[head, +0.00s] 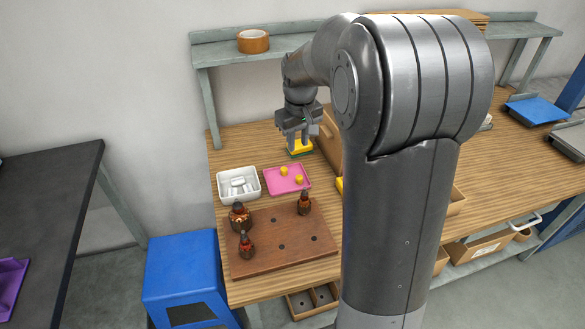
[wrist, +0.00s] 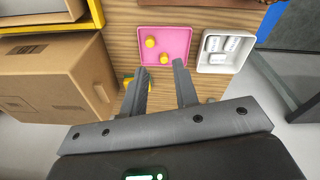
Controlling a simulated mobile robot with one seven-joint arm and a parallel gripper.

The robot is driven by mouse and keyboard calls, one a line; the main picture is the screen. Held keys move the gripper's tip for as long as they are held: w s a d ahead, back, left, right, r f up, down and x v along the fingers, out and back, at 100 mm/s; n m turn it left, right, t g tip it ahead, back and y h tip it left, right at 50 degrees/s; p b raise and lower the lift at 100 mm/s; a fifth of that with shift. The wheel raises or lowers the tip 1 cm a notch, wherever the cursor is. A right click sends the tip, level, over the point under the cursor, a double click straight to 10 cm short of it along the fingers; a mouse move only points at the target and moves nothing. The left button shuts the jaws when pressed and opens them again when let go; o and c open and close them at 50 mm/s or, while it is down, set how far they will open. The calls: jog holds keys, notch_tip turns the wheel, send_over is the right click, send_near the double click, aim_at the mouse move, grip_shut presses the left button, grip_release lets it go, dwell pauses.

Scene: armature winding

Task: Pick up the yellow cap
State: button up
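Two small yellow caps sit on a pink tray (head: 272,188). One cap (head: 284,170) is further back and the other cap (head: 299,180) is nearer the tray's right side. In the wrist view one cap (wrist: 151,42) is nearer the tray's middle, and the other cap (wrist: 164,58) is close to the tray edge, just beyond my fingertips. My gripper (wrist: 161,67) is open with nothing between its fingers. In the head view my gripper (head: 295,143) is above the bench, behind the pink tray, over a yellow and green item (head: 301,149).
A white tray (head: 221,199) with white cylinders stands left of the pink tray. A wooden board (head: 265,267) with three dark armatures is in front. A cardboard box (wrist: 55,80) stands close beside my gripper. A shelf holds a tape roll (head: 253,41).

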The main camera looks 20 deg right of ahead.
jog(key=n+g, duration=0.1)
send_over(299, 176)
notch_tip(299, 176, down, 10)
notch_tip(299, 176, down, 11)
jog(key=shift+c, duration=0.2)
grip_shut()
jog(key=shift+r, duration=0.15)
